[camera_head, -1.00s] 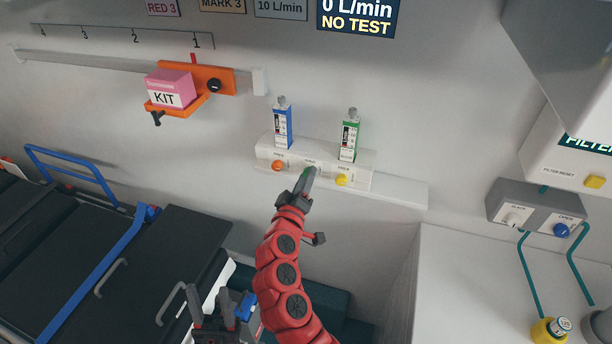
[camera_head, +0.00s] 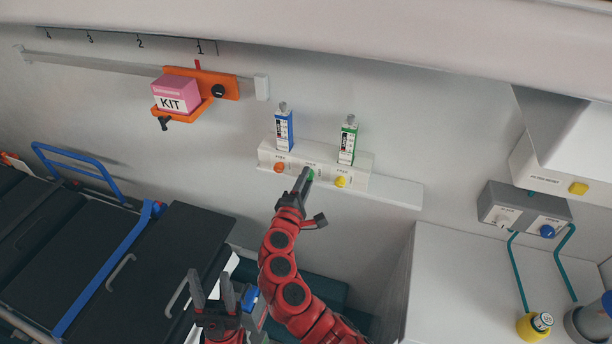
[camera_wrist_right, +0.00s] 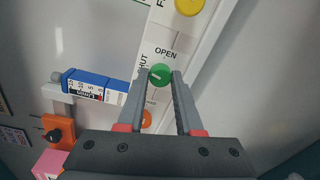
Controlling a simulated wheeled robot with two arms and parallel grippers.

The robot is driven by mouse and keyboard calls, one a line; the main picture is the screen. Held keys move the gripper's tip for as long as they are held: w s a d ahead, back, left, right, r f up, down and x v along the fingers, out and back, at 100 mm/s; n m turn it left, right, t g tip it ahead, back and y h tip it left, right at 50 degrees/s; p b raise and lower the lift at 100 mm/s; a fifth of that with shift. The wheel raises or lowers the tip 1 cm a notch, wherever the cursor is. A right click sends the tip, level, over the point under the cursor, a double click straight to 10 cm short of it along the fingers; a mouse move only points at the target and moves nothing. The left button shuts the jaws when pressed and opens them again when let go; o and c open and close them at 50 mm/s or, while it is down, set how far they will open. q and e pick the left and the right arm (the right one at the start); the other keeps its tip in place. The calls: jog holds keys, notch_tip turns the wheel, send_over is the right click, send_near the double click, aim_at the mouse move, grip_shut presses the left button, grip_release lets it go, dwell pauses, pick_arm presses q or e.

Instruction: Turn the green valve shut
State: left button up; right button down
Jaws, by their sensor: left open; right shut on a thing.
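The green valve (camera_head: 310,174) is a round knob in the middle of a white wall panel (camera_head: 358,184). In the right wrist view the green valve (camera_wrist_right: 159,76) sits between the fingertips of my right gripper (camera_wrist_right: 160,80), with "OPEN" and "SHUT" printed beside it. A light mark shows on the knob's face. My right gripper (camera_head: 305,178) is shut on the valve and partly hides it in the head view. My left gripper (camera_head: 212,290) is open and empty, low in the head view, apart from the panel.
An orange knob (camera_head: 279,168) and a yellow knob (camera_head: 340,182) flank the valve. Blue (camera_head: 284,132) and green (camera_head: 347,145) labelled units stand above. A pink kit (camera_head: 176,93) sits in an orange bracket at left. A stretcher (camera_head: 150,250) lies below left.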

jog(key=shift+n+p, duration=0.55)
jog(key=shift+n, duration=0.55)
jog(key=shift+f, duration=0.1)
jog(key=c, duration=0.6)
grip_release()
jog(key=shift+s, duration=0.1)
